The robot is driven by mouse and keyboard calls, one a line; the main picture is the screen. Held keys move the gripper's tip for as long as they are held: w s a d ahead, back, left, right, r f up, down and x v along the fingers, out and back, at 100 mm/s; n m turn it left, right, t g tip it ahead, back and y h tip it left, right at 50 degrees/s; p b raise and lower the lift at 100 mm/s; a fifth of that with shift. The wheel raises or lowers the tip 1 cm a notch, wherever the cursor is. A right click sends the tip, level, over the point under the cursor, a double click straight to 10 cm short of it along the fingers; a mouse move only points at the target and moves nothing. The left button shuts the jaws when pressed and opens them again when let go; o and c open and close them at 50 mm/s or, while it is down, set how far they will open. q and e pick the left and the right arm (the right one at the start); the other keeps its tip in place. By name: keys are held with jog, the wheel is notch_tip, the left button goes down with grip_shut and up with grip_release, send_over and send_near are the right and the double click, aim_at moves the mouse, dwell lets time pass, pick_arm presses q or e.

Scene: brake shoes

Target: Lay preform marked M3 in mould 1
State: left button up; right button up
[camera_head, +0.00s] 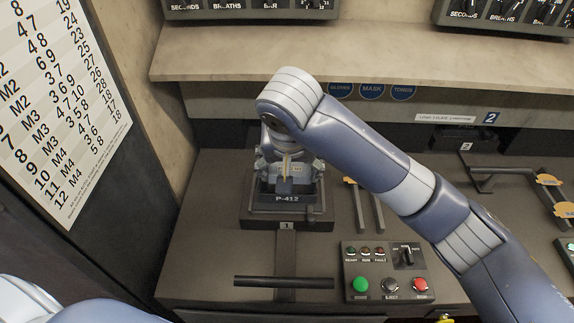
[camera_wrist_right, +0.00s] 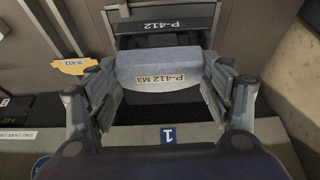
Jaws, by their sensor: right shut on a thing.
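The grey preform (camera_wrist_right: 158,66) reads "P-412 M3" in the right wrist view. My right gripper (camera_wrist_right: 160,82) is shut on it, one finger at each end. Mould 1 (camera_head: 262,204) is a dark block with a "P-412" plate, above a "1" label in the head view. The plate of mould 1 (camera_wrist_right: 178,26) also shows near the top of the wrist view. The preform is over the mould's dark opening; I cannot tell whether it touches the mould. In the head view my right arm and hand partly hide the mould. My left gripper is out of view.
A control panel (camera_head: 386,272) with buttons stands right of the mould's bar handle (camera_head: 284,282). Two upright rods and a yellow tag (camera_head: 350,181) are beside the mould. A second station's handle (camera_head: 505,172) is at right. A chart (camera_head: 50,105) is at left.

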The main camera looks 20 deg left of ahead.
jog(key=w, duration=0.1)
jog(key=w+a, duration=0.1)
jog(key=shift+w+a, duration=0.15)
jog(key=shift+w, duration=0.25)
notch_tip(320, 180, down, 3)
jog(key=shift+w+r+p, duration=0.1)
jog(key=shift+r+p, duration=0.05)
jog(key=shift+p, duration=0.75)
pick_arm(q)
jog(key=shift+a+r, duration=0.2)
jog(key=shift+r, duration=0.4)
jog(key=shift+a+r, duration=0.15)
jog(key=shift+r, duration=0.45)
pick_arm(e)
jog(key=shift+f, duration=0.5)
jog(key=o, duration=1.2)
jog(key=shift+f, duration=0.1)
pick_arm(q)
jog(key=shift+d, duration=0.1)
